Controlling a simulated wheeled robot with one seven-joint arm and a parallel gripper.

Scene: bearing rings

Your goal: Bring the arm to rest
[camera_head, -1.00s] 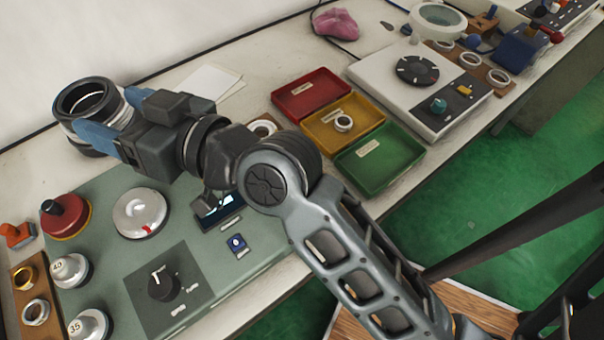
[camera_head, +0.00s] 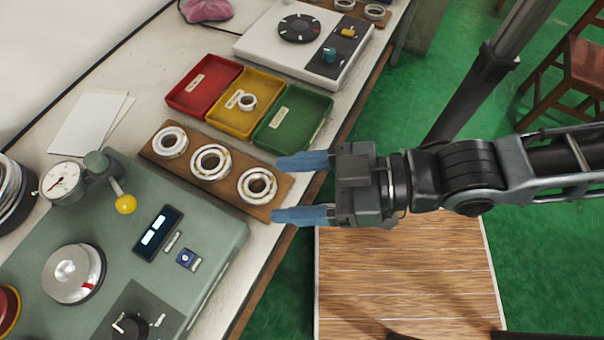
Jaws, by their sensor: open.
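My gripper (camera_head: 303,188) is at the middle of the head view. Its two blue fingers are apart, pointing left, with nothing between them. My arm stretches in from the right edge, over the floor. The fingertips are close to the right end of the wooden ring board (camera_head: 228,190) in the picture; whether they touch it I cannot tell. The board holds three bearing rings: a left one (camera_head: 161,151), a middle one (camera_head: 203,176) and a right one (camera_head: 247,198).
The red tray (camera_head: 182,99), yellow tray (camera_head: 222,116) with a small ring (camera_head: 241,107) in it, and green tray (camera_head: 270,140) stand behind the board. A green gauge machine (camera_head: 220,243) fills the lower left. The wooden platform (camera_head: 400,285) below my gripper is bare.

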